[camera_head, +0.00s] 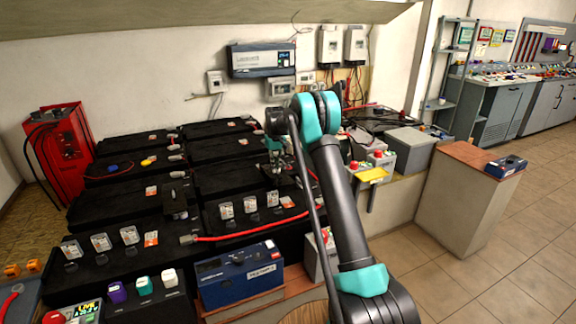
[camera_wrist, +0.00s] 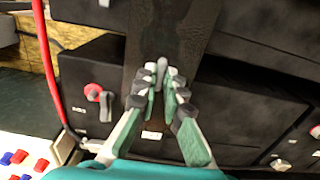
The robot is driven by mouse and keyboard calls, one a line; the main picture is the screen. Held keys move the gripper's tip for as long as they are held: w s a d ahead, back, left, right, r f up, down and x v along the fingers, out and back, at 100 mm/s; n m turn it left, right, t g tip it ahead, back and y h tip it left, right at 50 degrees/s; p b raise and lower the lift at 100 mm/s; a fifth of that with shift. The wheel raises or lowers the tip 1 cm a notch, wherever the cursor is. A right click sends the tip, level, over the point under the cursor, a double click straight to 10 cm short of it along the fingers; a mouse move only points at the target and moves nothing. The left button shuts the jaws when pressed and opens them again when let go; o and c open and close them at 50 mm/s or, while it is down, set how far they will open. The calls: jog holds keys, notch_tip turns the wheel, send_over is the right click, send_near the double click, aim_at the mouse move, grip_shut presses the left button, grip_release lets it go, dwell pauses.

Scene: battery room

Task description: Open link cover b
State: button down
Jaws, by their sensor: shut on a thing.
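My gripper (camera_head: 276,166) reaches down over the right part of the black battery bank in the head view. In the wrist view its green-and-grey fingers (camera_wrist: 165,82) come together on a small grey knob (camera_wrist: 162,65). The knob stands in front of a long dark brown strip (camera_wrist: 172,32), which looks like a link cover; no letter on it is readable. A dark flap-like piece (camera_head: 177,203) stands on the bank to the left. The arm and fingers partly hide the held part, and I cannot tell how far the cover is open.
Black batteries (camera_head: 130,205) fill the bench, with a red cable (camera_head: 255,232) across their front. A blue box (camera_head: 238,276) sits at the front edge. A red charger (camera_head: 62,145) stands at the left. A grey box (camera_head: 409,150) is at the right. The floor at right is clear.

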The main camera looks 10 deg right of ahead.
aim_at(272, 173)
jog(key=shift+s+a, duration=0.2)
jog(key=shift+a, duration=0.35)
jog(key=shift+s+a, duration=0.15)
jog(key=shift+a, duration=0.35)
jog(key=c, duration=1.6)
grip_release()
notch_tip(272, 173, up, 12)
jog(key=shift+r, duration=0.1)
